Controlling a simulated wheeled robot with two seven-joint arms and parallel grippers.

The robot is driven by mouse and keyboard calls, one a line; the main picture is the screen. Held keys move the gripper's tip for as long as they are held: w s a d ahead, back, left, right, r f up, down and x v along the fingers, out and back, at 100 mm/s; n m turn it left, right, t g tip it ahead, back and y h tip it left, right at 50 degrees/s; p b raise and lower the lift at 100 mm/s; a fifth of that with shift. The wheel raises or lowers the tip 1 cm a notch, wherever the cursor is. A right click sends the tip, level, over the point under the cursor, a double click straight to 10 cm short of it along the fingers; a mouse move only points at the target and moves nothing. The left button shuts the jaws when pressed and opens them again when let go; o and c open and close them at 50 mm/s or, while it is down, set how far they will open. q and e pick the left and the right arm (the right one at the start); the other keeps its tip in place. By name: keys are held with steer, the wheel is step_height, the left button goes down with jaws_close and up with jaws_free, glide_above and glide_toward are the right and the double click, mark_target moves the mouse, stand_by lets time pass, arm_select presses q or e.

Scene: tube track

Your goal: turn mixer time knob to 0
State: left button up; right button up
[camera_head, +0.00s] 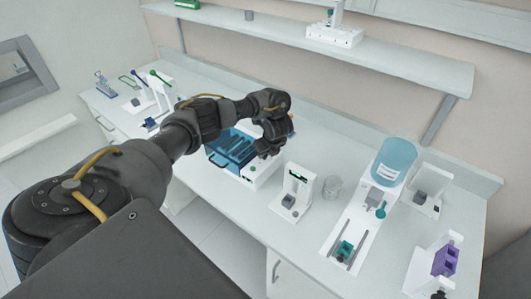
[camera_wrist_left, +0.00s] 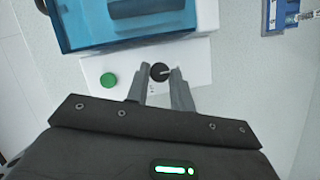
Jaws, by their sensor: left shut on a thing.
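The mixer is a white box (camera_wrist_left: 205,62) with a blue transparent tray (camera_wrist_left: 75,25) on top; its tray also shows in the head view (camera_head: 230,148). On its white front panel are a round green button (camera_wrist_left: 109,79) and a black knob (camera_wrist_left: 159,71) with a white pointer line that points right in the wrist view. My left gripper (camera_wrist_left: 160,75) has its two fingers on either side of the black knob and is shut on it. In the head view the left gripper (camera_head: 268,147) hides the knob. My right gripper is not in view.
A white device (camera_head: 297,188) and a glass beaker (camera_head: 332,186) stand right of the mixer. Farther right are a large blue container (camera_head: 394,160) and a purple rack (camera_head: 445,260). A wall shelf (camera_head: 330,52) runs above the bench. Pipette stands (camera_head: 150,90) are at the left.

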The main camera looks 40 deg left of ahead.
arm_select(q)
steer(key=o, duration=0.9)
steer(key=shift+o, duration=0.2)
steer(key=shift+r, duration=0.1)
steer(key=shift+w+d+r+b, duration=0.2)
steer(key=shift+d+r+b, duration=0.1)
steer(key=shift+r, duration=0.15)
steer(key=shift+s+d+r+b, duration=0.15)
steer(key=shift+r+b, duration=0.2)
steer(key=shift+r, duration=0.25)
steer(key=v, duration=0.8)
steer(key=shift+s+p, duration=0.2)
steer(key=shift+p, duration=0.25)
steer(key=shift+r, duration=0.2)
steer(key=shift+s+f, duration=0.1)
